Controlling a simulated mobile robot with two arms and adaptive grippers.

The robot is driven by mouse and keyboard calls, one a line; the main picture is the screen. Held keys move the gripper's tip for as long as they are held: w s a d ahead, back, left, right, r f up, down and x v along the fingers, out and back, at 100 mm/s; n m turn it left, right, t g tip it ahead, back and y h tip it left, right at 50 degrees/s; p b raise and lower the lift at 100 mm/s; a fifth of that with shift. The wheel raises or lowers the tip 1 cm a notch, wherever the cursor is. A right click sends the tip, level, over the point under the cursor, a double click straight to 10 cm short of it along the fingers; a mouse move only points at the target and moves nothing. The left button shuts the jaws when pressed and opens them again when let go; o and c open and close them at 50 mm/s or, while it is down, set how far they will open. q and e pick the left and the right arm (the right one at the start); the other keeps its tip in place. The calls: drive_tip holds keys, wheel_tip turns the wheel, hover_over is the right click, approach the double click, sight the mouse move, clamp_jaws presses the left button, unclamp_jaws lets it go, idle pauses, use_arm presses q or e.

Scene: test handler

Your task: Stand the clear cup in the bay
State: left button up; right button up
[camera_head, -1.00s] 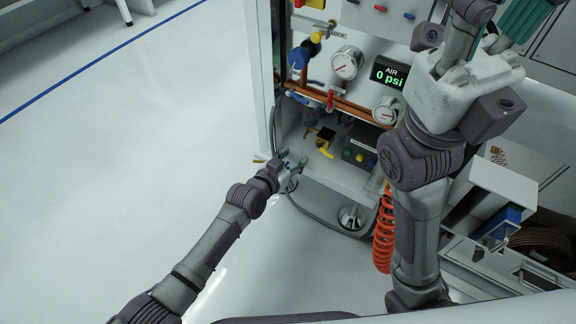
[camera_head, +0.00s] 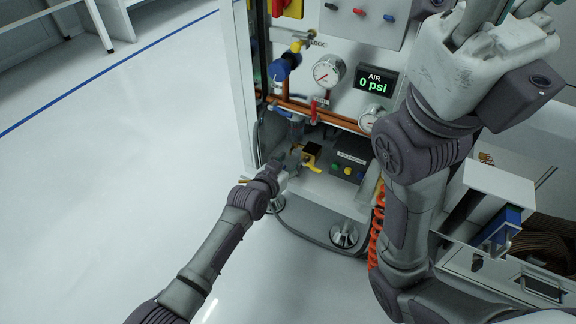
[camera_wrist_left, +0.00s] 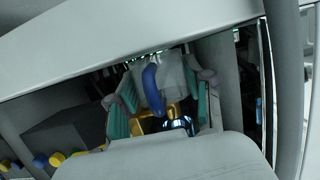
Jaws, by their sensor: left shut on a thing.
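My left gripper (camera_head: 288,164) reaches the left front of the open bay (camera_head: 325,188) low in the white cabinet. In the left wrist view, its teal-padded fingers (camera_wrist_left: 162,104) are shut on a pale, see-through thing, which looks like the clear cup (camera_wrist_left: 174,76). A blue piece (camera_wrist_left: 152,90) shows in front of the cup. The cup's base is hard to make out, and in the head view I cannot pick the cup out from the gripper. My right gripper (camera_head: 520,12) is at the top right, partly cut off, its fingers unclear.
In the bay stand a yellow-and-black fitting (camera_head: 311,153) and a button box (camera_head: 348,166). Copper pipes (camera_head: 320,115) and a gauge (camera_head: 327,71) are above; the air display (camera_head: 376,84) reads 0 psi. An orange coiled hose (camera_head: 376,230) hangs right. Floor at left is clear.

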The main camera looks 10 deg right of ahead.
use_arm(q)
drive_tip(key=shift+f, duration=0.25)
idle(0.4)
drive_tip(key=o, duration=0.8)
drive_tip(key=shift+o, duration=0.6)
